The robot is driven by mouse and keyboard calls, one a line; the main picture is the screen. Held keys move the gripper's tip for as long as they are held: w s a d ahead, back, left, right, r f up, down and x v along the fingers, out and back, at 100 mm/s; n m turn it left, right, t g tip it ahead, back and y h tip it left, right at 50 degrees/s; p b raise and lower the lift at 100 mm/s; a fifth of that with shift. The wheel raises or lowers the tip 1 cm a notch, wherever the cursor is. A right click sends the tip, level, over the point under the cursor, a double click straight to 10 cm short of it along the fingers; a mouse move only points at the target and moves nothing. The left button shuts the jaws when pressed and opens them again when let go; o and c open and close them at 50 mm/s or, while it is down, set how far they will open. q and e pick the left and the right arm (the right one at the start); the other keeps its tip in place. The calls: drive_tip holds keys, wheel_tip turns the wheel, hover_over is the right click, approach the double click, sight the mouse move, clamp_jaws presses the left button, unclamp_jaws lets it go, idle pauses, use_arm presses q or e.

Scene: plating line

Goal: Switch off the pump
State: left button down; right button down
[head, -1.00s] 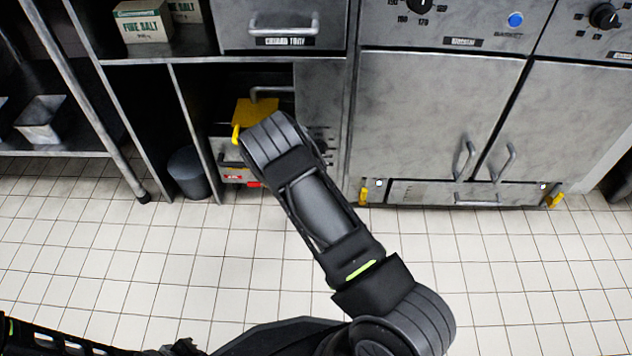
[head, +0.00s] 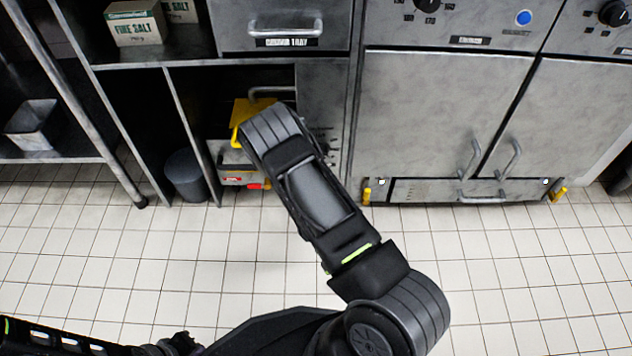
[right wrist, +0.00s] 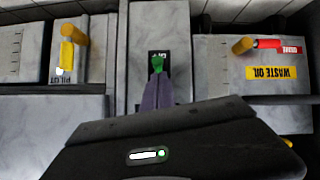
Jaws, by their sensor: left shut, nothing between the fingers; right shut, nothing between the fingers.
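In the right wrist view, a green switch (right wrist: 157,62) sits on a grey panel in front of a small black label, whose text is mostly covered. My right gripper (right wrist: 157,78) is shut and empty, its narrow fingers pointing at the switch and overlapping its lower part. I cannot tell whether they touch. In the head view the right arm reaches into the low open bay, and its own forearm hides the gripper and the switch. My left gripper (head: 182,344) is low at the bottom left, dark and small, shut with nothing held.
The tiled floor is clear.

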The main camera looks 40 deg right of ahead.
use_arm(q)
drive_tip(key=shift+r+p, duration=0.6)
drive_tip(key=shift+r, duration=0.05)
use_arm(e)
drive_tip(key=shift+r, duration=0.85)
use_arm(q)
drive_tip(key=shift+s+f, duration=0.1)
